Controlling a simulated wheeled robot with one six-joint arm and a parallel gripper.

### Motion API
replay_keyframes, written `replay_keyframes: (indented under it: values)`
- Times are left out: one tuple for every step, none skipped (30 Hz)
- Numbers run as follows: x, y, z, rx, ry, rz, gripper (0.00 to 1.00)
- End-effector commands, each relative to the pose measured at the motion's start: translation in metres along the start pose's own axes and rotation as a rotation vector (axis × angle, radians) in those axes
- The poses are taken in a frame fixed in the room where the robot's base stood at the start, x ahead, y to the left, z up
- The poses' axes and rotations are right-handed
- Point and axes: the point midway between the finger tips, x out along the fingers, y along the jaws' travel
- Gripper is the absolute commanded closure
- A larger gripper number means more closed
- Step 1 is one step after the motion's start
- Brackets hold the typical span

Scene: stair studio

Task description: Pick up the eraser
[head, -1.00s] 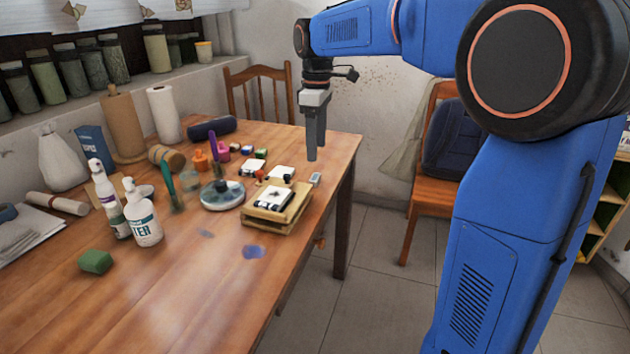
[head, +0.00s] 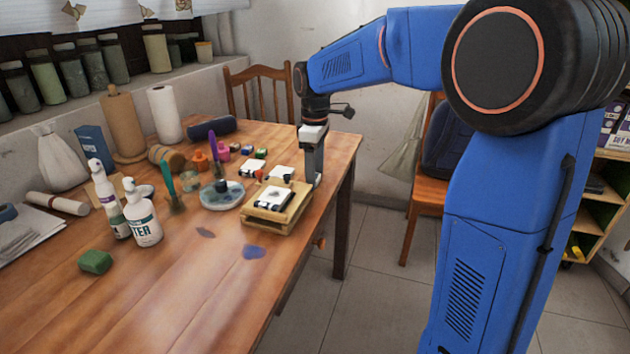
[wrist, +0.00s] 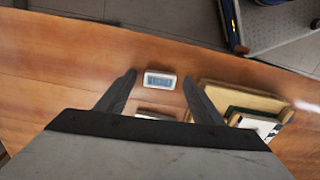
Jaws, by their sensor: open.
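The eraser, a small white block with a blue label (wrist: 160,80), lies flat on the wooden table near its edge. In the wrist view it sits between my open fingertips, with a gap on both sides. My gripper (head: 312,180) points down at the table's right side, with its fingers low by the tabletop. In the head view the fingers largely hide the eraser. The gripper holds nothing.
A wooden block stand (head: 253,217) with a black-and-white piece on it is close to the gripper. A palette dish (head: 222,199), small pots and spray bottles (head: 143,222) stand farther left. The table's front left is mostly clear, apart from a green block (head: 95,262).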

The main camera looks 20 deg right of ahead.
Motion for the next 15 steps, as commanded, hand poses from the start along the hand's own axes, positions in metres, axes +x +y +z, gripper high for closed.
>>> replay_keyframes:
  values:
    - [-0.0002, 0.0, 0.0, 0.0, 0.0, 0.0, 0.39]
    - [-0.0003, 0.0001, 0.0, 0.0, 0.0, 0.0, 0.39]
    - [-0.0003, 0.0001, 0.0, 0.0, 0.0, 0.0, 0.41]
    - [-0.0004, 0.0001, -0.0001, 0.0, 0.0, 0.0, 0.49]
    - [-0.0004, 0.0001, -0.0001, 0.0, 0.0, 0.0, 0.56]
    - [-0.0004, 0.0001, -0.0001, 0.0, 0.0, 0.0, 0.65]
    - [-0.0004, 0.0001, -0.0001, 0.0, 0.0, 0.0, 0.73]
    - [-0.0005, 0.0001, -0.0001, 0.0, 0.0, 0.0, 0.8]
    - [-0.0005, 0.0001, -0.0001, 0.0, 0.0, 0.0, 0.83]
    - [-0.0005, 0.0001, -0.0001, 0.0, 0.0, 0.0, 0.83]
    - [-0.0006, 0.0001, -0.0001, 0.0, 0.0, 0.0, 0.83]
    - [-0.0006, 0.0001, -0.0001, 0.0, 0.0, 0.0, 0.83]
    - [-0.0006, 0.0001, -0.0001, 0.0, 0.0, 0.0, 0.83]
    - [-0.0006, 0.0001, -0.0001, 0.0, 0.0, 0.001, 0.83]
    - [-0.0007, 0.0001, -0.0001, 0.0, 0.0, 0.001, 0.83]
